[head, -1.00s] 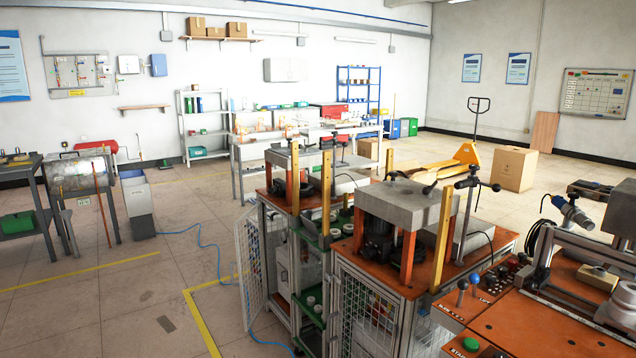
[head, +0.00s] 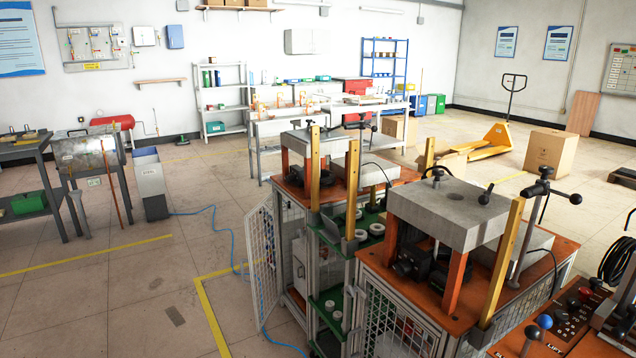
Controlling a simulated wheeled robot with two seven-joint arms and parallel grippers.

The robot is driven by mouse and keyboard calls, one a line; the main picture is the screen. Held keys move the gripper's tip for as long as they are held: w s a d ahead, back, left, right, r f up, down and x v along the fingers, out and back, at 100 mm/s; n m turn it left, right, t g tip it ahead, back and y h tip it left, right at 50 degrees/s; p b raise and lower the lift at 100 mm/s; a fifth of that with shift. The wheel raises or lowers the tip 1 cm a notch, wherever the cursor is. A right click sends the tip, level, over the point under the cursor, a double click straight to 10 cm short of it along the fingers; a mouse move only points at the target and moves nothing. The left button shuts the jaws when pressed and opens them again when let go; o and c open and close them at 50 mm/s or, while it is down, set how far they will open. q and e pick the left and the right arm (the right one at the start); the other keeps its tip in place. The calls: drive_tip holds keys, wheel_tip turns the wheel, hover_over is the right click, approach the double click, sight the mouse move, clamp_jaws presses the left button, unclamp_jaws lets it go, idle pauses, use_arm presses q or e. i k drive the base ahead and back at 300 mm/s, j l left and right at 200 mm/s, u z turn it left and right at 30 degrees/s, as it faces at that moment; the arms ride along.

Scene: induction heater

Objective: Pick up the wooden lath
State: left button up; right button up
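No object is clearly identifiable as the wooden lath. Long narrow pieces that could match are a yellowish upright bar (head: 506,262) at the front press, a second upright bar (head: 315,168) at the rear press, and a thin brown stick (head: 111,184) leaning at the left by a grey metal drum. Neither of my grippers is in view.
The front press (head: 450,207) and rear press stand at centre right, with an open mesh door (head: 262,265). A control panel (head: 575,310) fills the lower right. A blue hose (head: 216,225) lies on the floor. The floor at left is largely clear.

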sight(315, 129)
drive_tip(key=i+j+z, duration=0.5)
drive_tip(key=i+j, duration=0.7)
drive_tip(key=i, duration=0.15)
